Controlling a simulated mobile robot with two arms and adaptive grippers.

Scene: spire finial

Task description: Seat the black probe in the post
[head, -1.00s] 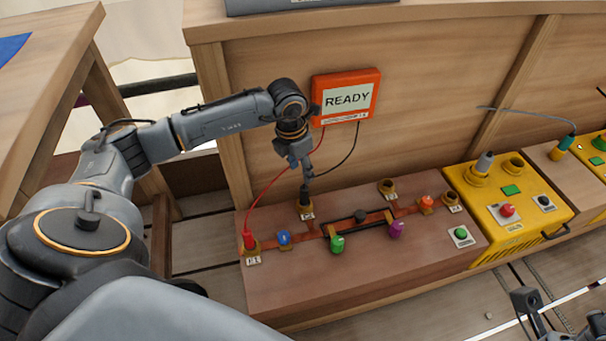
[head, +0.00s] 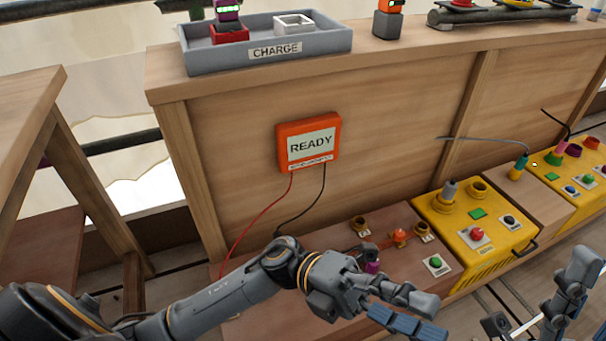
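The orange READY meter (head: 309,144) hangs on the wooden panel. Its black lead (head: 318,205) curves down left and passes behind my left arm; the black probe at its end is hidden, as is the post near it. I cannot tell whether the probe is in the post. My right gripper (head: 535,305) is at the lower right, fingers apart and empty.
Brass sockets (head: 359,224), an orange knob (head: 398,236) and a green button (head: 435,262) stand on the bench's right part. A yellow box (head: 480,225) adjoins it. A grey CHARGE tray (head: 270,45) sits on the upper shelf. My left arm covers the bench's left part.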

